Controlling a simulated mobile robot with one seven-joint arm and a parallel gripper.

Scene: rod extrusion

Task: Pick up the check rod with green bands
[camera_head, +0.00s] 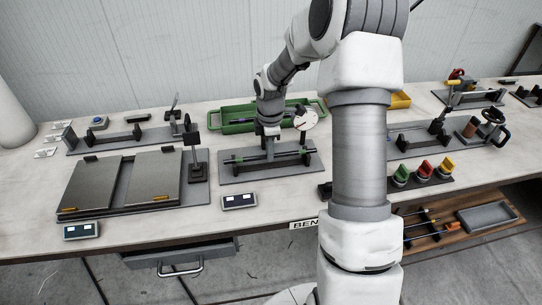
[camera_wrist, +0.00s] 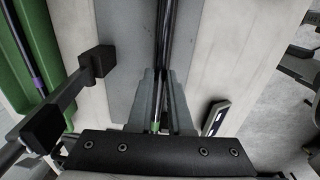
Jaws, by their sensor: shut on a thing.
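The check rod with green bands (camera_head: 246,157) lies level, left to right, along a grey fixture plate (camera_head: 235,174) with dark upright supports. Its green bands show near both ends in the head view. My gripper (camera_head: 271,150) reaches down from above and is shut on the rod near its middle. In the wrist view the dark rod (camera_wrist: 166,30) runs between the two grey fingers of my gripper (camera_wrist: 161,85), and a green band (camera_wrist: 155,126) shows near the finger bases. I cannot tell whether the rod rests on its supports or is slightly clear.
A green tray (camera_head: 232,127) stands just behind the fixture; a purple-banded rod shows in the wrist view (camera_wrist: 38,84). A dial gauge (camera_head: 306,120) stands close at right. A small display (camera_head: 239,201) lies in front. Flat plates (camera_head: 92,184) on a base lie left.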

